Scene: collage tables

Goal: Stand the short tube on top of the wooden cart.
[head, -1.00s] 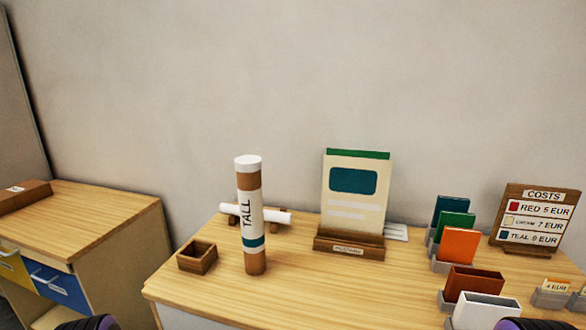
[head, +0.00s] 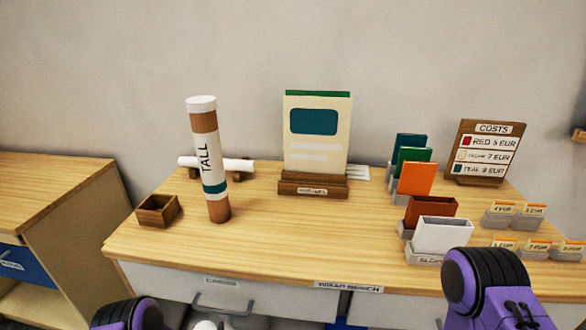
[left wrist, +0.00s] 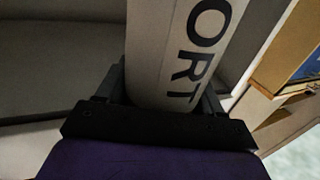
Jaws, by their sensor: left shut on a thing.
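The short tube (left wrist: 180,45) is pale with large dark letters ending in "ORT", and fills the middle of the left wrist view. My left gripper (left wrist: 163,92) is shut on it, with one dark finger on each side. The tube's far end runs out of that view. In the head view a small white rounded end (head: 205,325) shows at the bottom edge, probably the tube's cap. The wooden cart cannot be made out in these frames. My right arm shows at the lower right of the head view, but its gripper does not.
On the wooden bench (head: 290,240) a tube marked TALL (head: 210,160) stands upright, beside a small open wooden box (head: 158,210). A white roll (head: 240,165) lies behind. A card stand (head: 313,189), coloured holders and a costs sign (head: 485,150) stand further right. Another table (head: 50,175) is left.

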